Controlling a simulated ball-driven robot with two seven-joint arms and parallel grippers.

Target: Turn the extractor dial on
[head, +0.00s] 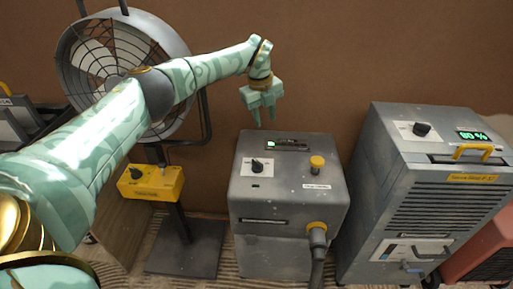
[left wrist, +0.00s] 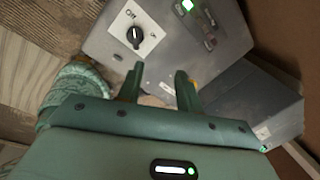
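The grey box in the middle (head: 290,185), with a hose at its front, appears to be the extractor. Its black dial (head: 257,165) sits on a white plate at the top left. In the left wrist view the dial (left wrist: 135,37) has Off and On marks, and its pointer seems to be turned toward Off. My left gripper (head: 264,112) is open and empty, above and behind the box's top, apart from the dial. In the left wrist view its fingers (left wrist: 157,82) are apart, with the dial beyond them. My right gripper is not in view.
A yellow control box (head: 152,184) with a dial stands at left below a fan (head: 105,70). A grey dehumidifier-like unit (head: 425,195) with another dial (head: 422,129) stands at right. The extractor also bears a yellow knob (head: 317,162) and an indicator strip (head: 287,145). A brown wall is behind.

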